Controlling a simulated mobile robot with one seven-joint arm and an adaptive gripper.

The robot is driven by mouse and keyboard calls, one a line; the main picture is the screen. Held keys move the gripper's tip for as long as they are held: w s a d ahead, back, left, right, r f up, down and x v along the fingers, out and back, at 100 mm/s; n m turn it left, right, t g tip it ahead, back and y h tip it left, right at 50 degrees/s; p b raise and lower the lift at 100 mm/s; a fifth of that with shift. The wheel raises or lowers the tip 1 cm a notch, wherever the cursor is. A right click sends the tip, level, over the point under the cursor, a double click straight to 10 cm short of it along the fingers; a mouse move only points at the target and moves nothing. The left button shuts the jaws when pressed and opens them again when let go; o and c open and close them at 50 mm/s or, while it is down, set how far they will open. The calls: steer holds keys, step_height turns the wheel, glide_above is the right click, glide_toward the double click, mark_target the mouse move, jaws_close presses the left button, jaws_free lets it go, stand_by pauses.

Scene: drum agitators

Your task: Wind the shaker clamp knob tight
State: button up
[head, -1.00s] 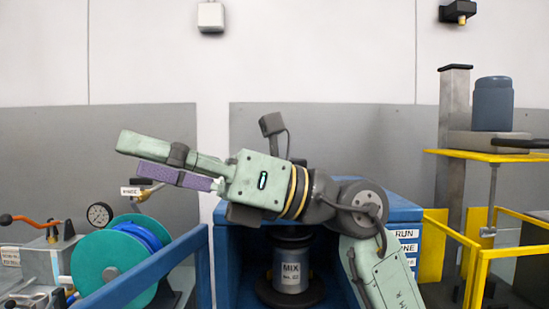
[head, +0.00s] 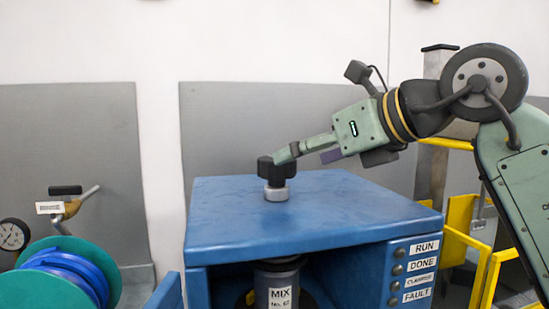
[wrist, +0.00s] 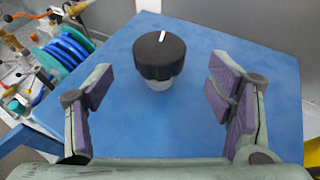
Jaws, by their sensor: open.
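The black clamp knob (head: 276,170), with a grey collar below it, stands on the blue top of the shaker cabinet (head: 235,225). In the wrist view the ribbed knob (wrist: 159,55) has a white mark on its top, pointing to the far side. My gripper (head: 300,152) comes in from the right in the head view, its tip beside and partly over the knob. In the wrist view my gripper (wrist: 162,95) is open, with purple pads on either side and the knob ahead between them, touching neither.
A panel labelled RUN, DONE and FAULT (head: 410,275) is on the cabinet's right front. A teal and blue reel (head: 60,275) and a gauge (head: 13,235) stand at left. Yellow railing (head: 478,270) is at right. The cabinet top around the knob is clear.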

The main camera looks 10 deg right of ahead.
mark_target(277, 172)
steer(key=p+x, duration=0.1)
steer(key=x, duration=0.6)
steer(key=shift+w+a+p, duration=0.2)
steer(key=shift+p, duration=0.15)
steer(key=shift+c, duration=0.4)
steer(key=c, duration=1.1)
